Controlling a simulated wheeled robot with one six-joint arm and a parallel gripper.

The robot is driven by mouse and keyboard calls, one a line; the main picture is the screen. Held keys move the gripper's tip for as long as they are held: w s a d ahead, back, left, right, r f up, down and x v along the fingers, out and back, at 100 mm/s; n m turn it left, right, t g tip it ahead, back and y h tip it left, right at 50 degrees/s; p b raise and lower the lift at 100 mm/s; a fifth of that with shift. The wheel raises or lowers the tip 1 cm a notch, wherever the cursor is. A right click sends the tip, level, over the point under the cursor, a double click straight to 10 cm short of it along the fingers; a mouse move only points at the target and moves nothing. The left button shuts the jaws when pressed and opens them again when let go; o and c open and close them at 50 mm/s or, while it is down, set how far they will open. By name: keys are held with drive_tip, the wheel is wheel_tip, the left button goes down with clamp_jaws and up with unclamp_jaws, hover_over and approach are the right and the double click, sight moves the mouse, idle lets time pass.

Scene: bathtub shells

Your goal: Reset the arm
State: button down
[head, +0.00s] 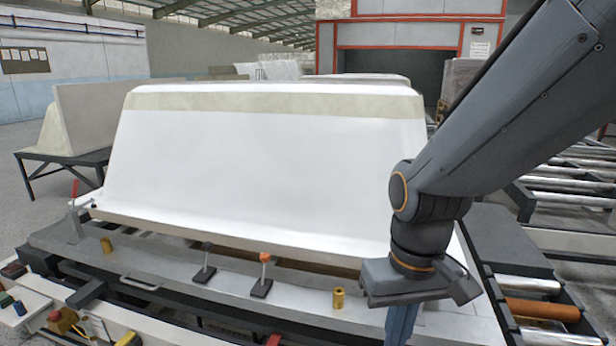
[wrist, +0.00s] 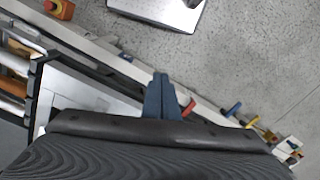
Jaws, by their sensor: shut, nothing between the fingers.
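My gripper (head: 400,328) hangs from my arm at the lower right of the head view, pointing down. Its blue fingers run off the bottom edge there. In the wrist view the gripper (wrist: 161,82) shows its blue fingers together, shut and empty. They are in front of the fixture's front edge. A large white bathtub shell (head: 260,175) lies upside down on the fixture bench (head: 215,272), behind and left of my gripper. My arm covers the shell's right end in part.
Toggle clamps (head: 262,275) and brass pins (head: 338,298) stand along the bench front. Rollers (head: 540,308) lie at the right. A control box with buttons (head: 18,308) is at the lower left. Another shell stands on a rack (head: 65,157) behind left. Open floor (wrist: 245,55) shows in the wrist view.

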drive_tip(key=d+r+m+p, duration=0.1)
drive_tip(key=d+r+p, duration=0.4)
drive_tip(key=p, duration=0.4)
drive_tip(key=shift+s+d+r+m, duration=0.3)
drive_tip(key=shift+s+d+r, duration=0.1)
drive_tip(key=shift+r, duration=0.05)
